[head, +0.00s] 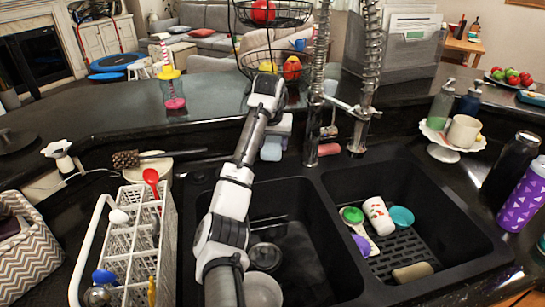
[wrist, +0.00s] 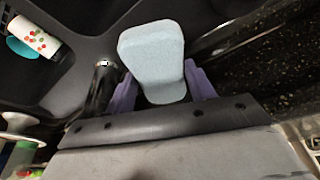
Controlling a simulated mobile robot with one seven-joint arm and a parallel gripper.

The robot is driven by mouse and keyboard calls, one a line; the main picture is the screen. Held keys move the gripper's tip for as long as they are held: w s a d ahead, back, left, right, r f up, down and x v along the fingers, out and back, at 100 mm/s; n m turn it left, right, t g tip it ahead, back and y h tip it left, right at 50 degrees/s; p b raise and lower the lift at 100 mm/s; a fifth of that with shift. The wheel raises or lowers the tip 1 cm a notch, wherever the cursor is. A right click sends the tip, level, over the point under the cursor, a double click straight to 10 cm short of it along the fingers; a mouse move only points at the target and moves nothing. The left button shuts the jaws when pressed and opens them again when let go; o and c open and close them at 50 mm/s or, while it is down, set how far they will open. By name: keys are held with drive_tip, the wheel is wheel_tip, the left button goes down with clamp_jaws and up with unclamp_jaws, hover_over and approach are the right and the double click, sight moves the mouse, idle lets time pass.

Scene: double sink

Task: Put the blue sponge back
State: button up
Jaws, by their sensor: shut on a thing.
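The light blue sponge (wrist: 152,55) stands out between the purple fingers of my gripper (wrist: 160,88) in the wrist view. The fingers are shut on its lower part, one on each side. In the head view the sponge (head: 271,149) shows just right of my arm, by the back rim of the left basin and left of the faucet. My arm hides part of that area, and the fingers cannot be made out there.
The faucet (head: 328,110) rises close to the right of the sponge. The right basin (head: 440,215) holds a red-spotted white cup (head: 378,215) and several small things. A white dish rack (head: 135,240) stands left of the left basin (head: 305,245), which holds bowls.

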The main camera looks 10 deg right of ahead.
sight(271, 147)
drive_tip(key=shift+f+p, duration=0.8)
drive_tip(key=shift+f, duration=2.7)
drive_tip(key=shift+f, duration=0.1)
drive_tip(key=o, duration=1)
drive_tip(key=shift+c, duration=0.2)
drive_tip(key=b+v, duration=0.3)
drive_tip(key=v, duration=0.8)
drive_tip(key=shift+r, duration=0.3)
drive_tip(key=shift+s+a+r, duration=0.1)
drive_tip(key=shift+s+r, duration=0.05)
drive_tip(key=shift+r, duration=0.2)
drive_tip(key=shift+f, duration=0.1)
